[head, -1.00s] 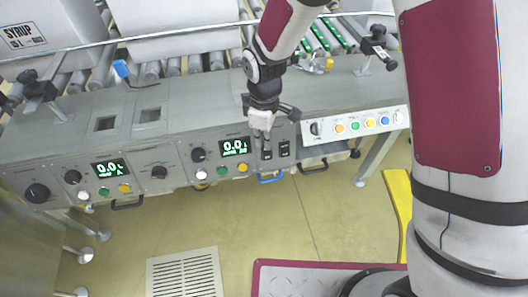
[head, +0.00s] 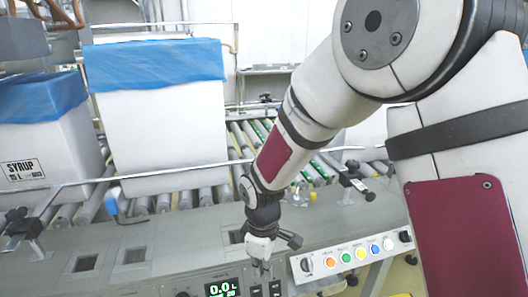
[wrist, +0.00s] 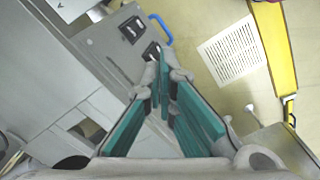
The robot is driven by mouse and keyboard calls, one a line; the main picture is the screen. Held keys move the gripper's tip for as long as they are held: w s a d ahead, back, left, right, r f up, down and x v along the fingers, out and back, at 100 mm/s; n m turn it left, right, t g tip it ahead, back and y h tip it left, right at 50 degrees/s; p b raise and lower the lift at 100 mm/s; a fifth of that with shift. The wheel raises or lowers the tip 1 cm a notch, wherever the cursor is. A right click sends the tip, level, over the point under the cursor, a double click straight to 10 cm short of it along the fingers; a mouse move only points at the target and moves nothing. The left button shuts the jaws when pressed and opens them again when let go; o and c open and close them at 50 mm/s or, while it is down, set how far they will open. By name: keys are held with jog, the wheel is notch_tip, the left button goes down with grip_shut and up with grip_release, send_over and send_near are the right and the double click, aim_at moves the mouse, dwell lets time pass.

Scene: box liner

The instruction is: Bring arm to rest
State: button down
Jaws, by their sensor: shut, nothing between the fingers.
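My gripper (head: 261,268) hangs from my arm in front of the grey control console (head: 165,255), with its fingers pointing down. It stands near the dark rocker switches (head: 275,288), close to a green digital display (head: 222,289); I cannot tell whether it touches the panel. In the wrist view the teal-padded fingers (wrist: 163,75) come together at the tips and hold nothing. The switches (wrist: 150,52) and a blue handle (wrist: 160,28) lie just beyond the fingertips in that view.
Boxes with blue liners (head: 160,120) stand on the roller conveyor (head: 160,203) behind the console. A rail (head: 140,177) runs along the conveyor. A panel of coloured buttons (head: 355,252) is right of my gripper. Open floor (wrist: 215,90) shows below, with a white grate (wrist: 233,48).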

jog(key=s+d+r+m, duration=0.3)
jog(key=s+d+r, duration=0.25)
jog(key=r, duration=0.25)
jog(key=s+d+r+m, duration=0.4)
jog(key=d+r, duration=0.3)
jog(key=r, duration=0.1)
jog(key=s+d+r+m, duration=0.3)
jog(key=s+d+m, duration=0.1)
jog(key=s, duration=0.6)
jog(key=s+d+r+m, duration=0.3)
jog(key=s, duration=0.7)
notch_tip(320, 180, up, 23)
jog(key=t+p, duration=0.4)
jog(key=p, duration=1.8)
jog(key=shift+w, duration=0.35)
